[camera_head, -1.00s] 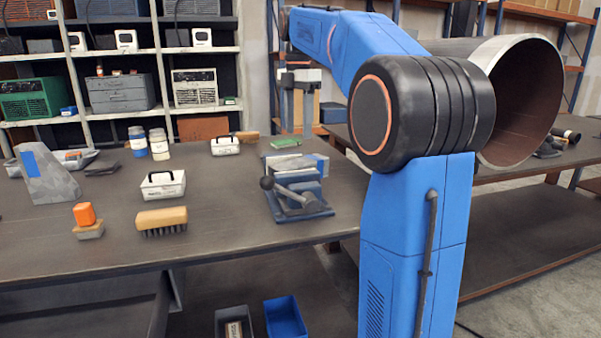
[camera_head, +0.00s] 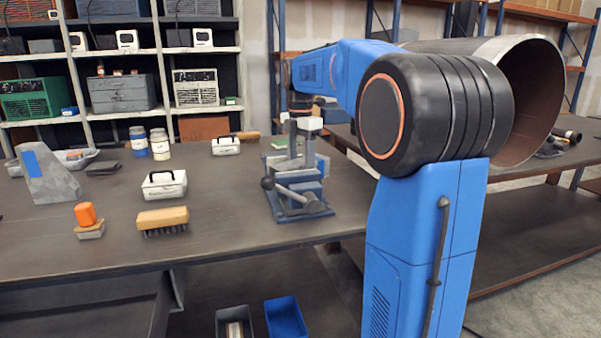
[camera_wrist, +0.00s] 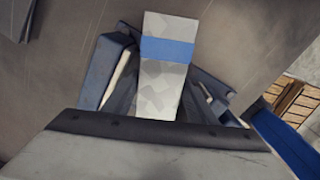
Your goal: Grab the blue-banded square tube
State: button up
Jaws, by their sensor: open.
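The blue-banded square tube (camera_wrist: 166,80) is mottled light grey with a blue band across it. In the wrist view it lies across the dark blue vise (camera_wrist: 107,72), its lower end hidden behind my gripper's grey body. In the head view the vise (camera_head: 302,198) stands near the right end of the bench, and only a small part of the tube (camera_head: 322,165) shows there. My gripper (camera_head: 301,150) is open and points down just above the vise. I cannot tell whether its fingers touch the tube.
A large pipe (camera_head: 540,90) lies at the right.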

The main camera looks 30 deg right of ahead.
jog(key=shift+f, duration=0.3)
jog(key=c, duration=1.1)
jog(key=shift+r, duration=0.15)
jog(key=shift+c, duration=0.2)
